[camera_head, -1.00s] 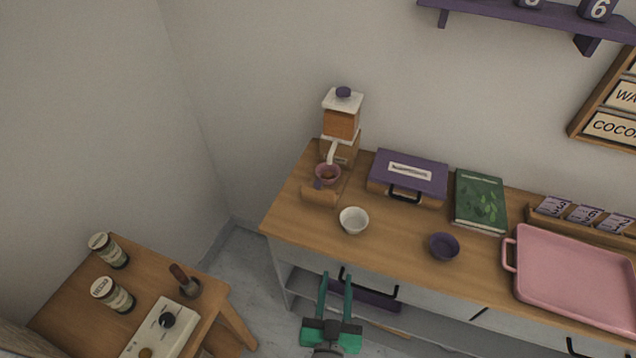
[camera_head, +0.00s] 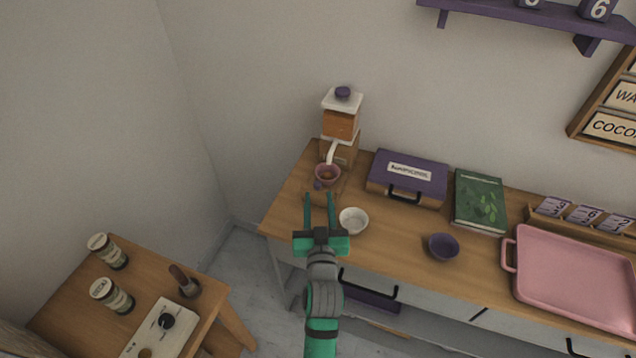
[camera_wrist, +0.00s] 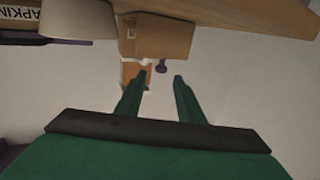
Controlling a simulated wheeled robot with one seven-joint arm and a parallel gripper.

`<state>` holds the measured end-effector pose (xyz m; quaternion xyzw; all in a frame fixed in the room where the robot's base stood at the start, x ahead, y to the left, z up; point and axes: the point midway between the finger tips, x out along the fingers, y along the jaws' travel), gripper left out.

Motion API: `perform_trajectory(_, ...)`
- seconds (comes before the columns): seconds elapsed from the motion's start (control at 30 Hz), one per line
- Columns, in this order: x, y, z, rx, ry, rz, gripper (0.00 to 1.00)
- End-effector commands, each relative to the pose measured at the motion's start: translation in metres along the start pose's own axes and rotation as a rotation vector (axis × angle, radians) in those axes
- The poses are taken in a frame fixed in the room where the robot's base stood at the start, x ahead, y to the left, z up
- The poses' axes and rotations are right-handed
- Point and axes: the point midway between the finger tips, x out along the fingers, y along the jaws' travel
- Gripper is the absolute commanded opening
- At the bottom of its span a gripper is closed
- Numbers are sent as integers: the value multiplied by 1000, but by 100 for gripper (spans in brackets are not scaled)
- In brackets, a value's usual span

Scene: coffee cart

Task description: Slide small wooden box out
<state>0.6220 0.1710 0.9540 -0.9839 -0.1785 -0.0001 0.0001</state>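My gripper (camera_head: 320,195) is open at the counter's front left edge, fingers pointing toward the box. In the wrist view my gripper (camera_wrist: 160,75) has an empty gap between its fingers. I cannot tell whether a finger touches the box.
A white bowl (camera_head: 353,220) is close right of my gripper. A purple-lidded napkin box (camera_head: 425,171) and a purple bowl (camera_head: 443,247) stand farther right. A side table (camera_head: 75,290) is at lower left.

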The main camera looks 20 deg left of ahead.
Motion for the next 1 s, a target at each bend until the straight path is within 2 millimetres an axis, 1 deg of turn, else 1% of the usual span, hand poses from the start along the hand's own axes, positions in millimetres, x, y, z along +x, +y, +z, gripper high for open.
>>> perform_trajectory(0.03,10,0,-1,0,1,-1,35)
perform_trajectory(0.2,38,-2,-1,-1,1,-3,35)
perform_trajectory(0.4,60,1,0,-1,0,2,35)
perform_trajectory(0.6,68,2,0,-1,-1,3,35)
perform_trajectory(0.83,68,2,0,0,-1,3,35)
perform_trajectory(0.87,69,1,0,0,-1,2,32)
perform_trajectory(0.9,69,0,0,0,-1,1,23)
perform_trajectory(1.0,68,0,0,0,-1,0,0)
